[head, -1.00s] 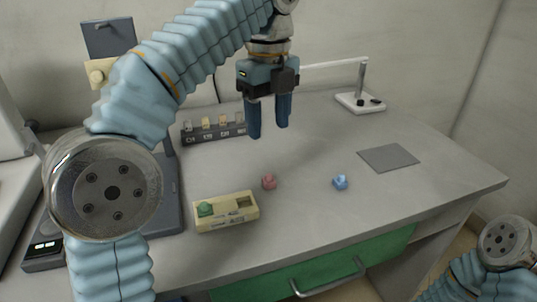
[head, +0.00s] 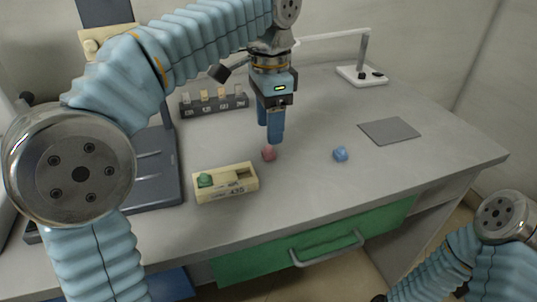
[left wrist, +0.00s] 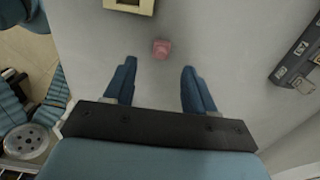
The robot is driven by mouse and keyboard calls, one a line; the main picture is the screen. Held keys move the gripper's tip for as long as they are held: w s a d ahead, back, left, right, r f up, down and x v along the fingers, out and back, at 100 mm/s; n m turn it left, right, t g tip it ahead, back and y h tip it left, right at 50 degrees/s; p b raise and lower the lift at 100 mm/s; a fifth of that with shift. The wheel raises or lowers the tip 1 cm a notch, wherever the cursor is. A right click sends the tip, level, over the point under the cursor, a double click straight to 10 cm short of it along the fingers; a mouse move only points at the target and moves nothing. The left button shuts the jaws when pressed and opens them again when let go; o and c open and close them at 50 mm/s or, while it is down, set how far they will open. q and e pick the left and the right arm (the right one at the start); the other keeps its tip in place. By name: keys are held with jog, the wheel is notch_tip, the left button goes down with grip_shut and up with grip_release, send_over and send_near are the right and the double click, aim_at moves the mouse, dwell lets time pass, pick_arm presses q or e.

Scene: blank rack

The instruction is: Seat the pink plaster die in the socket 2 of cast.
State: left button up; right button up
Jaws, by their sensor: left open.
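The pink plaster die (head: 269,153) stands on the grey table just right of the cast. It also shows in the left wrist view (left wrist: 161,49), ahead of the fingertips and between their lines. The cast (head: 226,186) is a cream block with a green die (head: 205,180) seated at its left end and an open socket at its right end. Only its edge shows in the left wrist view (left wrist: 131,5). My left gripper (head: 274,138) points down, open and empty, just above and behind the pink die. My right gripper is out of view.
A blue die (head: 340,154) sits on the table to the right, near a flat grey pad (head: 389,131). A dark rack (head: 213,104) with several blanks stands behind left. A white lamp stand (head: 361,75) is at the back right. A green drawer (head: 310,240) is under the front edge.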

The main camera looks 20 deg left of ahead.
aim_at(268, 152)
pick_arm(q)
notch_tip(268, 152, down, 6)
jog(key=shift+a+b, duration=0.1)
jog(key=shift+b, duration=0.4)
jog(key=shift+c, duration=0.4)
grip_shut()
